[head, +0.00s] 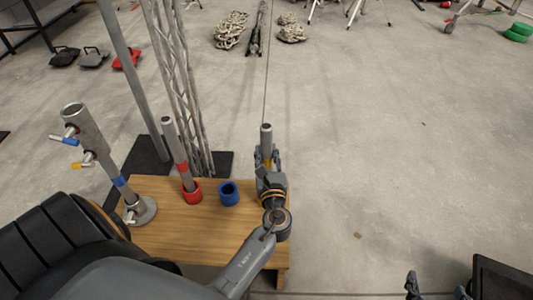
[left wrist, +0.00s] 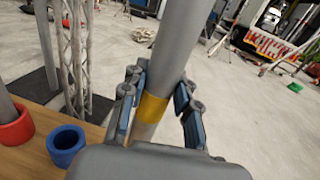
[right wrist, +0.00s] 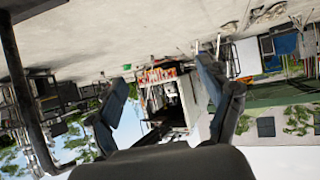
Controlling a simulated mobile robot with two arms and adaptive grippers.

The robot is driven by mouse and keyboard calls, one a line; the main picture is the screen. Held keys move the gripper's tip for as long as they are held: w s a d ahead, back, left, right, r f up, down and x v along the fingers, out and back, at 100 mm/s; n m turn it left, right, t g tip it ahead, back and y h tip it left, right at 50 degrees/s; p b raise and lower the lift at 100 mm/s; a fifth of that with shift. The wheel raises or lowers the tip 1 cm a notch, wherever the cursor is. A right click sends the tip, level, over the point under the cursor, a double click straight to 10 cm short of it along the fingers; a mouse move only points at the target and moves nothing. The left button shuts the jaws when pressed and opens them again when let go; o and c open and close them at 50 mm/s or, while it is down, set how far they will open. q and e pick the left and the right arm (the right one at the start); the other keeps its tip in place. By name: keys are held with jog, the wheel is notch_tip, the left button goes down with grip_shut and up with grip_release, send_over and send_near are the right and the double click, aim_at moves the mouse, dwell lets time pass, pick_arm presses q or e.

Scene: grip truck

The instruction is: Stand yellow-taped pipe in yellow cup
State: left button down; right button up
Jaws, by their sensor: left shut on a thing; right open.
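The grey yellow-taped pipe (head: 266,135) stands near upright above the right end of the wooden table. My left gripper (head: 268,160) is shut on it. In the left wrist view the pipe (left wrist: 178,45) runs between the fingers (left wrist: 162,88), with its yellow tape (left wrist: 152,108) at finger level. The pipe's lower end is hidden by my gripper and wrist. I cannot make out the yellow cup; that part of the table is covered by my arm. My right gripper (head: 437,286) is open and empty, off to the right of the table.
On the wooden table (head: 180,243), a red-taped pipe (head: 175,143) stands in a red cup (head: 192,192). An empty blue cup (head: 228,193) sits beside it. A metal stand (head: 84,128) with coloured pegs and a blue band is at left.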

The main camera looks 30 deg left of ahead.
jog(key=shift+w+r, duration=0.2)
jog(key=shift+r, duration=0.05)
dwell(0.5)
jog(key=w+a+r+t+y+b, duration=0.1)
jog(key=w+a+r+t+b, duration=0.1)
jog(key=r+t, duration=0.3)
notch_tip(320, 180, up, 4)
jog(key=shift+w+a+f+t+y, duration=0.15)
jog(key=shift+w+f+t+y, duration=0.2)
jog(key=shift+w, duration=0.3)
dwell(1.6)
jog(key=shift+r+y, duration=0.25)
jog(key=shift+r, duration=0.05)
jog(key=shift+r+t, duration=0.25)
jog(key=shift+r, duration=0.05)
jog(key=shift+a+r+t+b, duration=0.1)
jog(key=shift+r+t+b, duration=0.2)
jog(key=shift+r+b, duration=0.15)
dwell(0.4)
